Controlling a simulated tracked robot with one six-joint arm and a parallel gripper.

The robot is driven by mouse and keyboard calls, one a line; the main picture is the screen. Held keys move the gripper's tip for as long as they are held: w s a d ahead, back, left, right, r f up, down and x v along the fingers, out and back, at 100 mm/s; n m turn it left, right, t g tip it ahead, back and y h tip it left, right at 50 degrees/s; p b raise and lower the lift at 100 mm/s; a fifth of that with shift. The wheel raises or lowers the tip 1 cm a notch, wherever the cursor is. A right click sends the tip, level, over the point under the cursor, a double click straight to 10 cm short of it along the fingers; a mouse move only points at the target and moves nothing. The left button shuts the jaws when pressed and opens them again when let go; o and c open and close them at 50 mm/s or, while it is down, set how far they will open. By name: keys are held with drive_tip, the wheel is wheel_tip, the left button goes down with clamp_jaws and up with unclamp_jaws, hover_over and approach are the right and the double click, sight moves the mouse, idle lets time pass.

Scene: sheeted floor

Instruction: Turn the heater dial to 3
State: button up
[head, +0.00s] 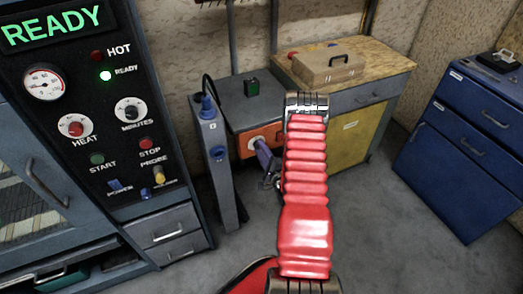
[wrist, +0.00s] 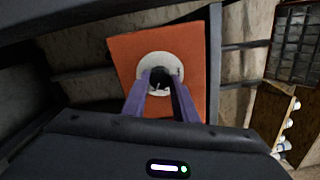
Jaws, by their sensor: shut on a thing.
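The heater dial is a round white plate (wrist: 174,62) with a dark knob (wrist: 159,76) on an orange panel (wrist: 190,45). In the head view the orange panel (head: 272,134) is on the front of a low grey unit, with the white plate (head: 251,143) at its left. My gripper (wrist: 159,86) has purple fingers closed around the dark knob. It also shows in the head view (head: 257,147), in front of the panel. The fingers and my arm hide part of the dial. The marks on the plate are too small to read.
A grey post (head: 216,160) with a blue plug stands just left of the panel. A panel with HEAT (head: 75,126) and MINUTES (head: 130,111) knobs is at far left. A workbench with a wooden box (head: 327,67) is behind right; blue drawers (head: 460,150) stand at right.

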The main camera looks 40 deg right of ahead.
drive_tip(key=shift+s+d+f, duration=0.15)
drive_tip(key=o, duration=0.8)
drive_tip(key=shift+o, duration=1.3)
drive_tip(key=v, duration=1.3)
drive_tip(key=shift+s+a, duration=0.3)
